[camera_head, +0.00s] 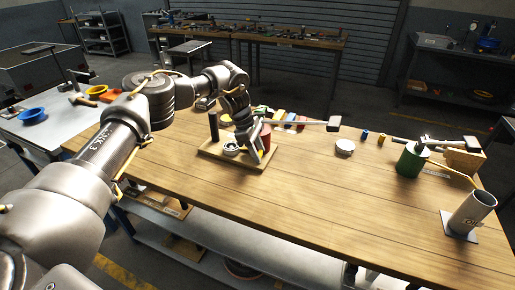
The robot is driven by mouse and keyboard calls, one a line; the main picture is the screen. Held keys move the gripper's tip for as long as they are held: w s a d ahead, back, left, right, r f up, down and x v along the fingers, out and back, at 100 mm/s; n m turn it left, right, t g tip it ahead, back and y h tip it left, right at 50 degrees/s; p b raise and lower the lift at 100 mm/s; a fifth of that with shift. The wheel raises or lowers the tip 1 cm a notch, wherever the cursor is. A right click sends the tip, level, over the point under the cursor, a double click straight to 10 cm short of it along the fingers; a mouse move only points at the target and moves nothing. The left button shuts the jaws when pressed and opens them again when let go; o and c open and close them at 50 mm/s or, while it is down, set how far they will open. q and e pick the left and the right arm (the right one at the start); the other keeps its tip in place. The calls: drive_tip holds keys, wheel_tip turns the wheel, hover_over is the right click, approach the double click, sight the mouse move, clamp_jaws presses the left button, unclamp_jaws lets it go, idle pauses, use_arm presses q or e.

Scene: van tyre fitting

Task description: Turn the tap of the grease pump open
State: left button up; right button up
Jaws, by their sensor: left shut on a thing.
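A small wooden board (212,156) on the bench carries a black upright post (213,127), a round grey metal part (231,149) and a red cylinder (266,138). I take this set for the grease pump. My left gripper (257,156) points down over the board, in front of the red cylinder and right of the round metal part. It is shut on a small part there, which seems to be the tap. The fingers mostly hide that part, so its turn angle cannot be told. My right gripper is not in view.
A long-handled hammer (325,124) and a white round tin (345,147) lie to the right. A green can (410,161) and a grey tube marked OIL (472,213) stand at the right end. The bench front (310,205) is clear.

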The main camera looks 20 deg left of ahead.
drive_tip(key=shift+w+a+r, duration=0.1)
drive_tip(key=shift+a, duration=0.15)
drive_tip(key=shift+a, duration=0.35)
use_arm(q)
drive_tip(key=shift+d, duration=0.1)
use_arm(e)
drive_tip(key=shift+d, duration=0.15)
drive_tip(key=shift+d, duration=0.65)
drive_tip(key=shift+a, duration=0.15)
